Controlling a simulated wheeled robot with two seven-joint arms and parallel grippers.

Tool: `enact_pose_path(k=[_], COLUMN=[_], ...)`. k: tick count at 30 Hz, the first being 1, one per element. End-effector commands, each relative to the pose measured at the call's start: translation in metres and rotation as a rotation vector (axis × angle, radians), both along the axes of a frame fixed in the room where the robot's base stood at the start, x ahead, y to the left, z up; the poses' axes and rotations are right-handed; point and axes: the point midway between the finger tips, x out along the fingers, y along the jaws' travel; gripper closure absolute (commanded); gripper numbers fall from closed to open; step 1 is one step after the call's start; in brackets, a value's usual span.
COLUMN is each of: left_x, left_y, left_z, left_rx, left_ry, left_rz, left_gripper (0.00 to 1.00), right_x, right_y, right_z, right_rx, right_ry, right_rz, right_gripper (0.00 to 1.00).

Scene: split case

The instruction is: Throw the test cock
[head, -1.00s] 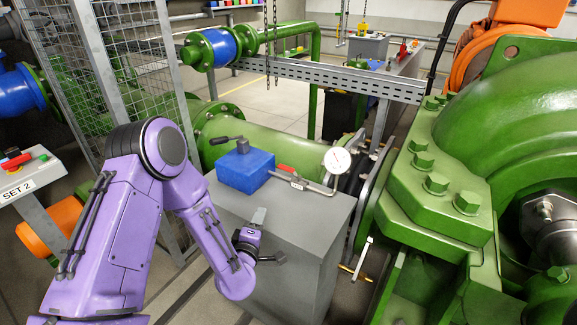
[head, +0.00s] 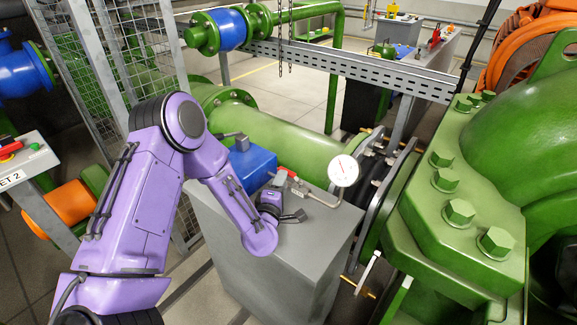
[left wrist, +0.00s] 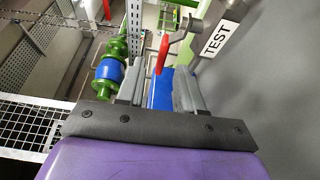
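The test cock's red lever (head: 290,174) sits on a small metal valve beside the dial gauge (head: 344,171), above the grey pedestal. In the left wrist view the red lever (left wrist: 162,54) shows upright in line with the gap between my fingers, near their tips; I cannot tell whether they touch it. A white "TEST" label (left wrist: 216,38) is right of it. My left gripper (head: 288,197) is beside the cock, over the pedestal top. Its two grey fingers, also in the left wrist view (left wrist: 160,72), are apart. My right gripper is not in view.
A blue block (head: 254,166) stands on the grey pedestal (head: 285,265), partly behind my arm. A green flanged pipe (head: 280,140) runs behind it. A large green bolted casing (head: 440,210) bounds the right side. Wire mesh (head: 140,45) stands at left.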

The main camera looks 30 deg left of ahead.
Motion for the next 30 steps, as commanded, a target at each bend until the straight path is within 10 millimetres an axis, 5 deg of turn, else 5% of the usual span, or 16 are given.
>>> enact_pose_path(k=[9, 20, 23, 30], left_x=[0.059, 0.067, 0.067, 0.067], left_y=[0.019, 0.023, 0.023, 0.023], left_z=[-0.002, 0.000, 0.000, -0.001], left_rx=[0.000, 0.000, 0.000, 0.000], left_ry=[-0.001, 0.001, 0.001, 0.001], left_rz=[0.000, 0.002, 0.002, 0.003], left_gripper=[0.64, 0.64, 0.96, 1.00], right_x=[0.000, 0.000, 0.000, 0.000], right_y=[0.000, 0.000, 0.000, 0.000], right_z=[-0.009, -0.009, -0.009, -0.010], right_rx=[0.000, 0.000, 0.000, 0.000], right_ry=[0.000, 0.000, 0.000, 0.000], right_rz=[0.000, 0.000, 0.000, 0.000], right_gripper=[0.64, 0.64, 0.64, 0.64])
